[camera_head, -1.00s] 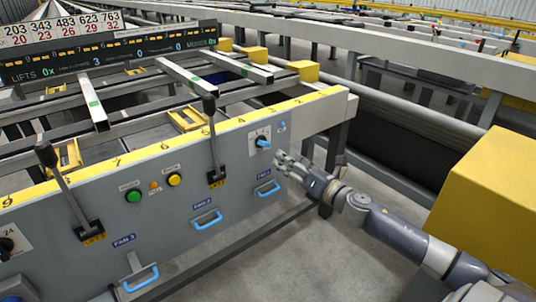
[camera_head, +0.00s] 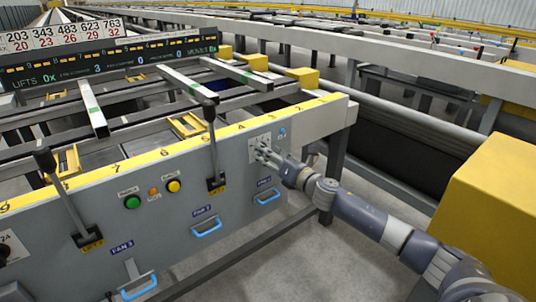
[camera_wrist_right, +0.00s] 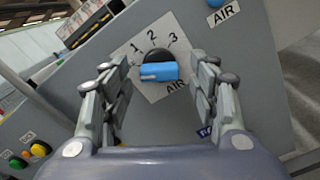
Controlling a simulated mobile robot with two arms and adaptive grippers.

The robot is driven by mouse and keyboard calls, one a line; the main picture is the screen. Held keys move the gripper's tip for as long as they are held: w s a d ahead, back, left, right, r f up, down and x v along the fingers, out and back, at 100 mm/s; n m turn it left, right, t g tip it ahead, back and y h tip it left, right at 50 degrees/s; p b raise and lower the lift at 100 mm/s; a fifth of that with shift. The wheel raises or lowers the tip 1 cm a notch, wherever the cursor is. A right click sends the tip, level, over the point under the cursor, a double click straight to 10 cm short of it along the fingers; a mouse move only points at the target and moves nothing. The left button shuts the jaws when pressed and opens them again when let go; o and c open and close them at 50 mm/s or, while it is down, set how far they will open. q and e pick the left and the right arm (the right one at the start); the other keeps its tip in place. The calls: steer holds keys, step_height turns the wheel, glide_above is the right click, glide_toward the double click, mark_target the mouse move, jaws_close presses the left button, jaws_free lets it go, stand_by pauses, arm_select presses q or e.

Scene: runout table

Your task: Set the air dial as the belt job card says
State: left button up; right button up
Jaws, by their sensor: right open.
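The air dial (camera_wrist_right: 160,72) is a blue knob on a black disc, on a white plate marked 1, 2, 3 and AIR. In the right wrist view its bar lies nearly level, with a pale mark toward its left end. In the head view my right gripper (camera_head: 268,155) is at the plate and hides most of the dial. My left gripper is not in view. I cannot make out a belt job card.
The grey panel (camera_head: 240,175) also carries levers (camera_head: 212,140), a green button (camera_head: 132,202), a yellow button (camera_head: 173,186) and blue handles (camera_head: 267,196). A blue button (camera_wrist_right: 216,3) labelled AIR is up right of the dial. A yellow block (camera_head: 495,200) stands at right.

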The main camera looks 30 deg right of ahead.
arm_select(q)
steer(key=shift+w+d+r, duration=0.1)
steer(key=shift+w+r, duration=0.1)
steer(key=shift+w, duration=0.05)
arm_select(e)
steer(key=shift+w, duration=0.45)
steer(key=c, duration=1.1)
steer(key=shift+o, duration=0.2)
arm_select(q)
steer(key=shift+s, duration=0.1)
